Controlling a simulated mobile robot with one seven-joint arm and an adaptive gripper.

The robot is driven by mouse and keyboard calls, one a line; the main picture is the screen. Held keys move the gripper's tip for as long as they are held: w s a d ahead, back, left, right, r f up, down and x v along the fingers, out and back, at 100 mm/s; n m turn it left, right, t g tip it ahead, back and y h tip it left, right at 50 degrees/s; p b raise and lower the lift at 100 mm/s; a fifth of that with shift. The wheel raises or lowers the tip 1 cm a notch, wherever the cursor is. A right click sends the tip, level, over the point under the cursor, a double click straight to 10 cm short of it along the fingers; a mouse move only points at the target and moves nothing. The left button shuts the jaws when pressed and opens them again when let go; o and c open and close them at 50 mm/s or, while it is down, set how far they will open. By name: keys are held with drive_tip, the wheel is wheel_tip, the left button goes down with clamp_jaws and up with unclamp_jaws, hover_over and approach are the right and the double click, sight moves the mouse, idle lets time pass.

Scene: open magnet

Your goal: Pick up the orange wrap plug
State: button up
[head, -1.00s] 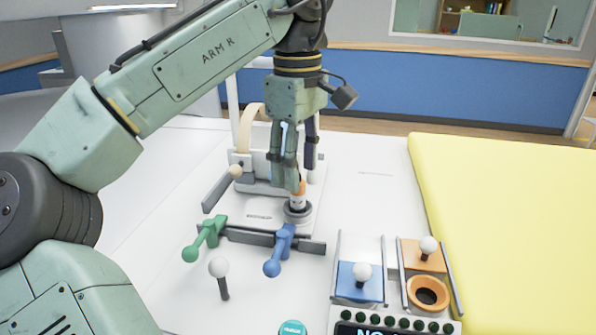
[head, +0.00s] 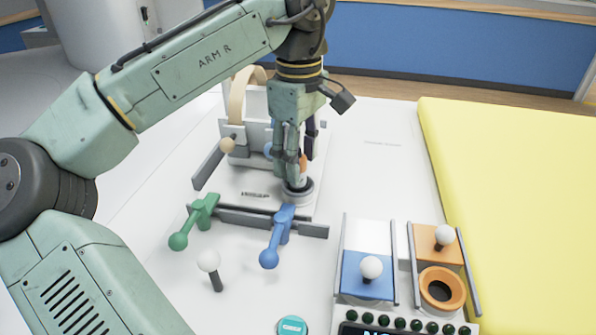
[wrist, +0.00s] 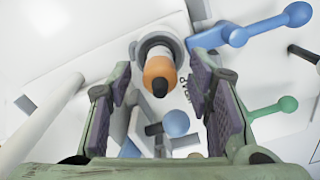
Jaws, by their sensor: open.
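The orange wrap plug (wrist: 159,72) stands in a round grey socket (wrist: 146,43) in the wrist view. It has an orange band, a dark tip and a pale lower body. In the head view the plug (head: 303,163) is partly hidden behind my gripper, above the grey socket (head: 299,190). My gripper (wrist: 162,88) is open, with one finger pad on each side of the plug. I see gaps between the pads and the plug in the wrist view. In the head view my gripper (head: 293,170) points down at the socket.
A blue-handled lever (head: 278,235) and a green-handled lever (head: 195,220) stand in front of the socket plate. A white-knobbed pin (head: 210,265) stands nearer. Blue (head: 362,288) and orange (head: 428,253) slides are at right. A yellow mat (head: 520,200) lies further right.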

sight(301, 187)
drive_tip(key=shift+f, duration=1.6)
drive_tip(key=shift+c, duration=0.2)
clamp_jaws()
